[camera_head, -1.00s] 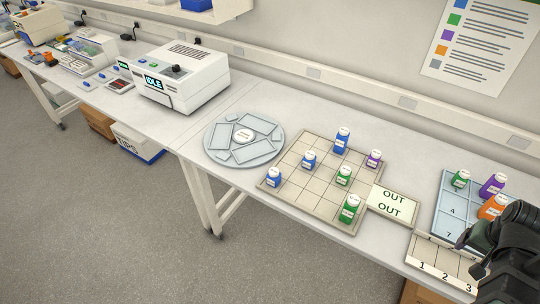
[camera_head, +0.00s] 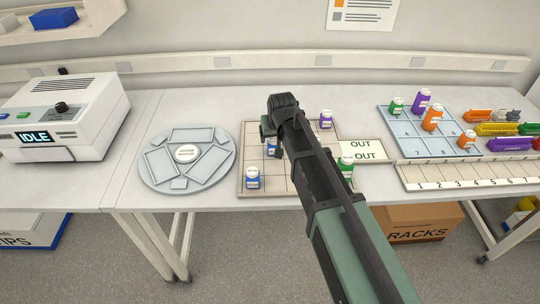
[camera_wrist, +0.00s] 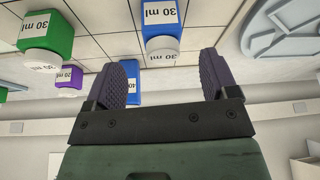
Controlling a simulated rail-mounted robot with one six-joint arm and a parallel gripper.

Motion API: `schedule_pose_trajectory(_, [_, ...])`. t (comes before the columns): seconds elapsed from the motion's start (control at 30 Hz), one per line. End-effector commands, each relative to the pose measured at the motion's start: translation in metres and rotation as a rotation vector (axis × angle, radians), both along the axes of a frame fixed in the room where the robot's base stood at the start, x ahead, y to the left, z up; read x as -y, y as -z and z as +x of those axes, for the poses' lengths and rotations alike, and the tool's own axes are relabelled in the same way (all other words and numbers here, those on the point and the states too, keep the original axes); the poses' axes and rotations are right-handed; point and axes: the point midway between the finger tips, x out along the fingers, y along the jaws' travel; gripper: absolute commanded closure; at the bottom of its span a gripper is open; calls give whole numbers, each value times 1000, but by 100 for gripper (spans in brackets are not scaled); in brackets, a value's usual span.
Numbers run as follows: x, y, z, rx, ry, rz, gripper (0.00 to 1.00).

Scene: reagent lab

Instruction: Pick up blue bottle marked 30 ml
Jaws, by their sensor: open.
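The blue bottle marked 30 ml (camera_wrist: 160,20) is at the top middle of the wrist view, inverted in the picture, with a white cap. It lies in line with the gap between the fingers of my gripper (camera_wrist: 164,75), apart from both. My gripper is open and empty. In the head view my gripper (camera_head: 268,127) is over the grid board (camera_head: 246,192), and a blue bottle (camera_head: 271,148) there, apparently the same one, is partly covered by it. Its label is not readable there. A green bottle marked 30 ml (camera_wrist: 46,36) stands beside it in the wrist view.
A blue bottle marked 40 ml (camera_wrist: 131,85) and a purple one marked 20 ml (camera_wrist: 70,77) stand close by. Another blue bottle (camera_head: 252,178) is at the board's front left. The round plate (camera_head: 150,179) is left; the OUT card (camera_head: 375,148) is right. My arm hides the board's middle.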

Motion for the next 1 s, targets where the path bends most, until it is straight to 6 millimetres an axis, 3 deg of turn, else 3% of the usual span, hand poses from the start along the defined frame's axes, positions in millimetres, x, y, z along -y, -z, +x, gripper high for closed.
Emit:
schedule_pose_trajectory(0.03, [-1, 15, 4, 0, 0, 0, 20])
schedule_pose_trajectory(0.23, [-2, 19, 6, 0, 0, 0, 20])
schedule_pose_trajectory(0.47, [-7, 62, 21, -1, 0, 0, 20])
schedule_pose_trajectory(0.7, [-7, 59, 22, -1, 0, 0, 20])
schedule_pose_trajectory(1.0, [-7, 59, 22, -1, 0, 0, 65])
